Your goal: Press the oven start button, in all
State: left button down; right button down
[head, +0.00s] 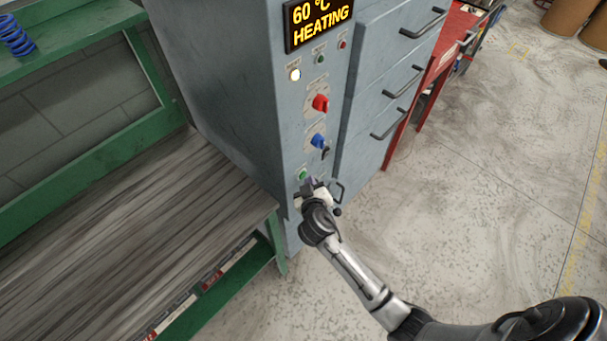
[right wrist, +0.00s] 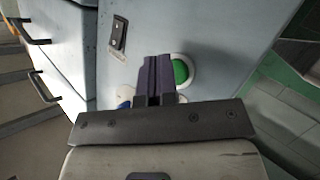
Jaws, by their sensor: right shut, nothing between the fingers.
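The grey oven cabinet (head: 222,75) carries a control column on its front. The green start button (head: 303,175) is the lowest control there; it also shows in the right wrist view (right wrist: 181,71) as a green disc in a pale ring. My right gripper (head: 309,184) is shut and empty, its fingertips close beside the button. In the right wrist view its dark fingers (right wrist: 157,68) overlap the button's left edge; I cannot tell whether they touch it. The display (head: 318,20) reads "60 °C HEATING" and a white lamp (head: 295,75) is lit. My left gripper is not in view.
A red knob (head: 320,103) and a blue knob (head: 318,141) sit above the button. Doors with handles (head: 403,82) are to the right. A green bench (head: 130,240) stands left, with a blue spring (head: 16,36) on its upper shelf.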

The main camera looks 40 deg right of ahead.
jog(key=shift+s, duration=0.45)
jog(key=shift+d, duration=0.1)
jog(key=s, duration=0.1)
jog(key=s+p, duration=0.1)
jog(key=s, duration=0.1)
jog(key=s+d, duration=0.1)
jog(key=s, duration=0.1)
jog(key=shift+p, duration=0.3)
dwell(0.4)
jog(key=shift+w, duration=0.1)
